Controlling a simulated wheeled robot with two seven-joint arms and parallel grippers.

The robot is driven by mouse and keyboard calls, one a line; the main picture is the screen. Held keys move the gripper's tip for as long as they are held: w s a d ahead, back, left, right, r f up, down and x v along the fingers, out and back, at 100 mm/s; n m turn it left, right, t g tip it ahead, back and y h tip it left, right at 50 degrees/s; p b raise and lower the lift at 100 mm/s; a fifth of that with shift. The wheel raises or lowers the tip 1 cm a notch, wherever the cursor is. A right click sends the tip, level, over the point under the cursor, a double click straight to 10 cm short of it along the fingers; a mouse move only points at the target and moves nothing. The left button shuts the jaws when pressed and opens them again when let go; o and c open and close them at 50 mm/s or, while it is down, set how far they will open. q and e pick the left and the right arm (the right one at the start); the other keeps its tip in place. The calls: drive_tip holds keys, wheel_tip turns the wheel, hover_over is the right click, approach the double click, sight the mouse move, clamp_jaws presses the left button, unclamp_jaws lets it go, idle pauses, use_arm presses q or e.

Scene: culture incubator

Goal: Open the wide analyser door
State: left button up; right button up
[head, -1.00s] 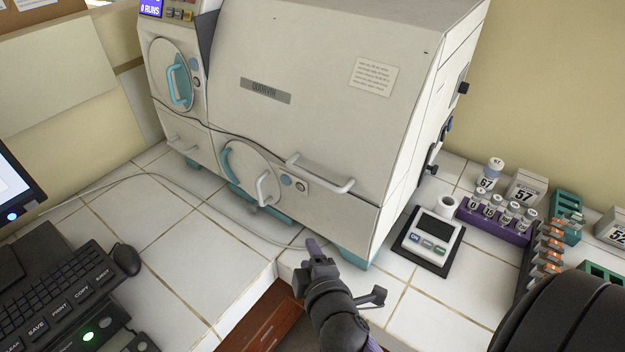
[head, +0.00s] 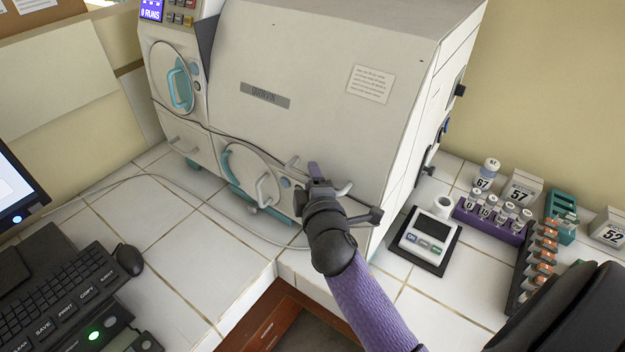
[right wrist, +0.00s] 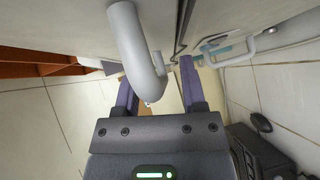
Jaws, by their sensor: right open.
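The wide analyser door (head: 310,115) is the large pale front panel of the analyser, and it looks shut. Its white bar handle (head: 343,189) sits low on the panel, its middle hidden behind my right gripper (head: 314,172). In the right wrist view, the handle's thick bar (right wrist: 132,45) comes down from the top and bends near the left finger. My right gripper (right wrist: 160,88) is open, purple fingers apart; I cannot tell whether the bar is between them. The left gripper is out of view.
A round lower door (head: 252,172) with its own handle is left of my gripper, and a thin cable crosses the front. A scale (head: 425,238) and purple tube rack (head: 490,222) stand right. A keyboard (head: 65,295) and mouse (head: 128,259) lie left.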

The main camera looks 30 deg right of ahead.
clamp_jaws()
idle(1.3)
